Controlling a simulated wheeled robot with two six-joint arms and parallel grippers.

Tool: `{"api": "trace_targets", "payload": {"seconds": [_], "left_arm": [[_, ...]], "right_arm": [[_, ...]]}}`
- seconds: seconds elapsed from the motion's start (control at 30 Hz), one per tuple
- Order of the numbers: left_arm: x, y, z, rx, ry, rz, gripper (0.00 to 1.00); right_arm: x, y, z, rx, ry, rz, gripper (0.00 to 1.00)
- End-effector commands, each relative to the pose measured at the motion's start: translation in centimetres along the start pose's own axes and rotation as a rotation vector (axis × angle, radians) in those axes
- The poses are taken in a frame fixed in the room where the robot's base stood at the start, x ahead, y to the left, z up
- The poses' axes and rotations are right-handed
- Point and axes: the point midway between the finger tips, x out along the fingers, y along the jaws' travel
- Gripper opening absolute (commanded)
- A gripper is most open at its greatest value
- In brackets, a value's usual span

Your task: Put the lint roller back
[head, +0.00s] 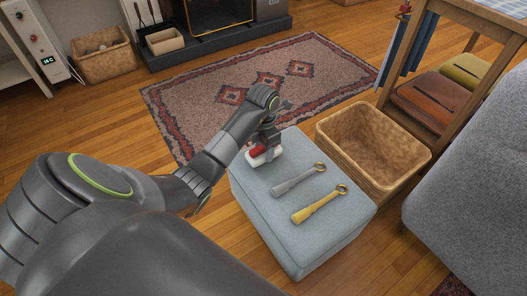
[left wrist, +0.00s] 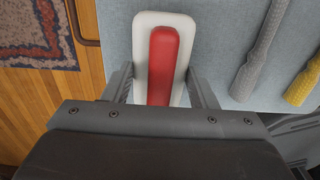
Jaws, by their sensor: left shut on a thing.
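The lint roller, as I take it, is a red bar on a white rounded block (head: 278,156); it also shows from above in the left wrist view (left wrist: 160,65). It is at the far left corner of the blue-grey ottoman (head: 255,195). My left gripper (head: 268,143) is over it, with one finger on each side of the white block, shut on it. I cannot tell whether the block rests on the ottoman or is slightly above it. My right gripper is not in view.
A grey ringed tool (head: 298,181) and a yellow one (head: 318,205) lie on the ottoman. An empty wicker basket (head: 345,150) stands right behind it. A grey sofa (head: 470,190) is at right. A patterned rug (head: 215,105) lies beyond; wood floor is clear at left.

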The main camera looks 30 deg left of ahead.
Motion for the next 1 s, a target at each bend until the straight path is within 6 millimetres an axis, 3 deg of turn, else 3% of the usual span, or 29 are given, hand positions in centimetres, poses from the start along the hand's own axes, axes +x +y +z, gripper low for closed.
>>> {"api": "trace_targets", "payload": {"seconds": [0.03, 0.4, 0.43, 0.57, 0.87, 1.0], "left_arm": [[0.7, 0.0, 0.0, 0.000, -0.001, 0.000, 0.31], [1.0, 0.0, 0.0, 0.000, -0.001, 0.001, 0.31], [0.9, 0.0, 0.0, 0.000, -0.001, 0.000, 0.55], [0.9, 0.0, 0.0, 0.000, -0.001, 0.000, 0.72], [0.8, 0.0, 0.0, 0.000, -0.001, 0.000, 0.74], [-0.4, 0.0, 0.1, 0.000, -0.003, 0.002, 0.74]], "right_arm": [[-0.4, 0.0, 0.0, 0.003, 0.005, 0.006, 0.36], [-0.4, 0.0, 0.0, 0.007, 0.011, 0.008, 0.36], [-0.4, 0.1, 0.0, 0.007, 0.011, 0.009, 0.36], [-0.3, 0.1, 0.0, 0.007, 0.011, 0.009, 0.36], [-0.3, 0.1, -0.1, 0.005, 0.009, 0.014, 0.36], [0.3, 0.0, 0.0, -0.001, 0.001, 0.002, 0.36]]}}
